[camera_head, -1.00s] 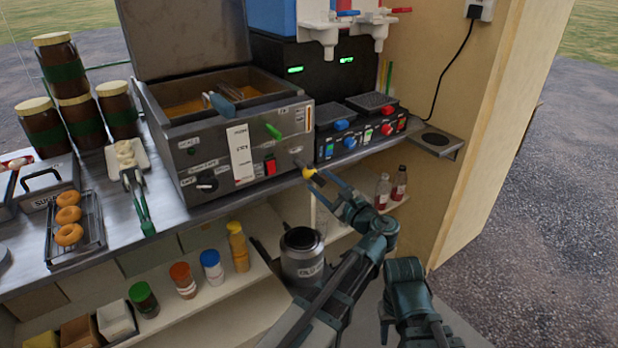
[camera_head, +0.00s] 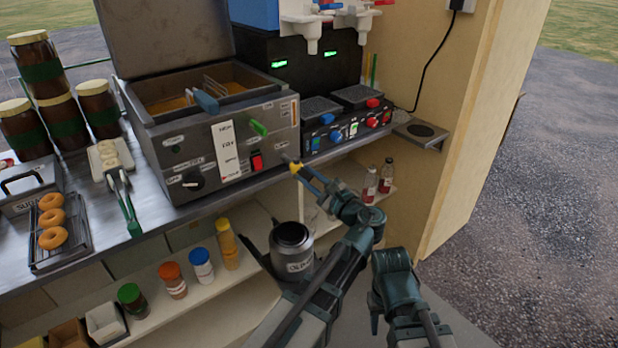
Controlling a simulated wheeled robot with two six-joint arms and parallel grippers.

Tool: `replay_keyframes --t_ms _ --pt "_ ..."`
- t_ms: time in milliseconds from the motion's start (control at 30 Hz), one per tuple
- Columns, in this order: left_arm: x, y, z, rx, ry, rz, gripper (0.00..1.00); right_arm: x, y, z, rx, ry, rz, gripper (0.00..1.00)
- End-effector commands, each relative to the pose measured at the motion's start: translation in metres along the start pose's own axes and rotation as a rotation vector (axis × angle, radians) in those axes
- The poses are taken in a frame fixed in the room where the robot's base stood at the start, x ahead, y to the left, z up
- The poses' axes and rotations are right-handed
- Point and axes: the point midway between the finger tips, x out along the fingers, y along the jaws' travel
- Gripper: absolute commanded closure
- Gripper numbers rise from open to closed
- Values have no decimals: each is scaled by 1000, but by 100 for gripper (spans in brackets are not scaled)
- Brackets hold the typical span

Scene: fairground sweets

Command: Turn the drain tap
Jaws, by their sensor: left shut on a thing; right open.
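The drain tap (camera_head: 295,167) is a small yellow handle at the lower right front of the grey fryer (camera_head: 205,125), beside a short metal spout (camera_head: 285,157). My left gripper (camera_head: 303,173) is shut on the yellow handle, reaching it from the lower right. Its fingers hide part of the handle, so I cannot tell exactly how far it is turned. A grey metal can (camera_head: 291,245) with a lettered label stands below, under the counter edge. Part of my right arm shows at the lower right, but no fingers of its gripper can be made out.
Bottles (camera_head: 370,183) and spice jars (camera_head: 172,280) stand on the lower shelf.

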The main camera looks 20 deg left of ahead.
Motion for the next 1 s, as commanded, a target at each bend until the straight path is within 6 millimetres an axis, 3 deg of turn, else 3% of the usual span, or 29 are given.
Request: replay_keyframes --t_ms 267,1000 --pt "0 0 0 -156 0 1 100 0 0 0 0 0 0 55" --pt "0 0 0 -790 -1 1 100 0 0 0 0 0 0 55"
